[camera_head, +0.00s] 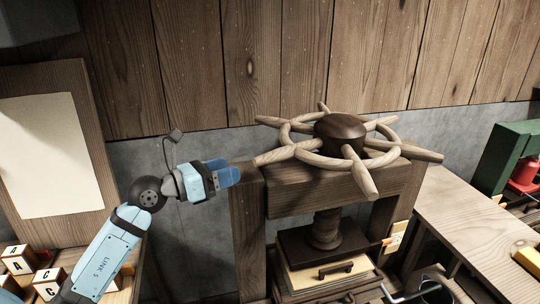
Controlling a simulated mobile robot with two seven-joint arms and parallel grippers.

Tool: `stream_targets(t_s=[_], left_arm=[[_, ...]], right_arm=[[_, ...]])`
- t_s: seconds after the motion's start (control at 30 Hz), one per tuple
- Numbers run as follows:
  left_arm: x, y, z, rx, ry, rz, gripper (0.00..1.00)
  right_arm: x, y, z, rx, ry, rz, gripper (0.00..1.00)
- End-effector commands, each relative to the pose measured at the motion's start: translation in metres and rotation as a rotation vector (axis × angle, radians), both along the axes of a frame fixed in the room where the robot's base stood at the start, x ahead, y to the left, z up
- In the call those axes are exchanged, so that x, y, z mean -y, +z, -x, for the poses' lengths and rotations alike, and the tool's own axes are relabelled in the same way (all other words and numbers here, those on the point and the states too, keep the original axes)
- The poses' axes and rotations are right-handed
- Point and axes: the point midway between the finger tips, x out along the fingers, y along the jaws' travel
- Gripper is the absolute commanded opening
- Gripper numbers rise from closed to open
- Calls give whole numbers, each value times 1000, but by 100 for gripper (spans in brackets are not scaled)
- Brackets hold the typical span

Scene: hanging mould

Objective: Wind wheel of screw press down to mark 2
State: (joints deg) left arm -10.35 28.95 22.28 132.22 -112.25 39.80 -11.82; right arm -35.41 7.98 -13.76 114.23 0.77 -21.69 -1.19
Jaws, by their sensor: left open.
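The wooden wheel (300,154) lies flat on top of the screw press, with a dark round hub and several spoke handles sticking out past its rim. The press frame (249,245) is dark wood. Its screw (326,228) runs down from the crossbeam to a dark press plate (300,247). My left gripper (232,173) is open and empty, just left of the wheel and close to the top of the left post. It appears apart from the nearest handle. No mark 2 can be read. My right gripper is out of view.
A pale sheet (45,155) hangs on a board at the left. Lettered blocks (20,258) sit at the lower left. A workbench (475,215) stands at the right, with a green case (510,158) and a red object (525,167). A plank wall (300,60) is behind.

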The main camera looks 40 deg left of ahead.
Motion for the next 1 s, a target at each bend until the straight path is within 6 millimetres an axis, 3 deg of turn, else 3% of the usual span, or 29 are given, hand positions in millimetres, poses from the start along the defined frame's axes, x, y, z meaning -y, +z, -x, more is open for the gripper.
stream_targets(t_s=[0.3,0.5,0.93,1.0], left_arm=[[28,4,-63,1,-1,5,59],[38,2,-88,0,-1,5,59],[42,0,-96,-1,-1,4,59],[42,0,-96,-1,-1,4,43]], right_arm=[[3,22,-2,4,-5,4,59],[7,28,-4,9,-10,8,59],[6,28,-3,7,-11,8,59],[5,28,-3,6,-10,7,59]])
